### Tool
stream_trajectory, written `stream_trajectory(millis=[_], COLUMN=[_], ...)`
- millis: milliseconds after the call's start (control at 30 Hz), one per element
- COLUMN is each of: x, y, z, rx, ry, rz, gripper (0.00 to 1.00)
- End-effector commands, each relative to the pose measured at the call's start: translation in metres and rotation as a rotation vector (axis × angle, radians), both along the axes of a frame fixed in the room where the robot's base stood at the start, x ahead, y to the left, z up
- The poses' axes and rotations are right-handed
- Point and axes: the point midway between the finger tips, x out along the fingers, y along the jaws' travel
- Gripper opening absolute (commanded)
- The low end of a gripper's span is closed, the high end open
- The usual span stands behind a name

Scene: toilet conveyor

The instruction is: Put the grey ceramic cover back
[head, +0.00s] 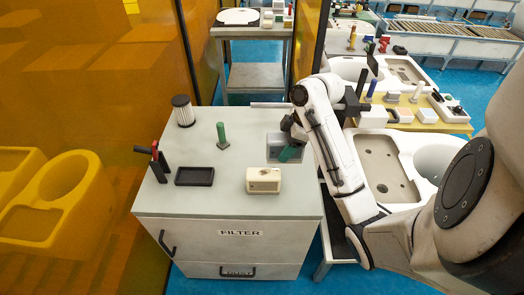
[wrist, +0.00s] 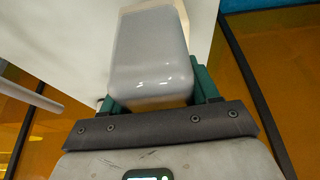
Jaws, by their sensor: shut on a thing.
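The grey ceramic cover (wrist: 152,55) is a smooth, glossy, rounded block, with a cream edge showing at its far end in the wrist view. My gripper (wrist: 158,92) is shut on it, with a green finger on each side. In the head view my gripper (head: 289,152) is low over the right back part of the filter cabinet's top. A grey box-like shape (head: 275,150) shows there, partly hidden by the gripper; I cannot tell whether it is the held cover or a separate thing.
On the cabinet top (head: 220,190) stand a cream box (head: 264,180), a black tray (head: 194,176), a red-handled tool (head: 154,160), a green-handled piece (head: 222,136) and a dark-topped cylinder (head: 183,110). An amber panel (head: 80,100) stands at the left. White ceramic basins (head: 385,165) lie to the right.

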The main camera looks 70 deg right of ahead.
Motion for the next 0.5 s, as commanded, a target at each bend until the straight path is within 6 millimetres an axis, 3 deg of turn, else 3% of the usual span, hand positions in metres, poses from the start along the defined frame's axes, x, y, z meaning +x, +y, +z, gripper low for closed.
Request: stream_trajectory(millis=[367,500], x=[0.014,0.029], y=[-0.007,-0.021], z=[-0.009,-0.026], rx=[0.006,0.002], ry=[0.003,0.003], rz=[0.004,0.007], gripper=[0.17,0.17])
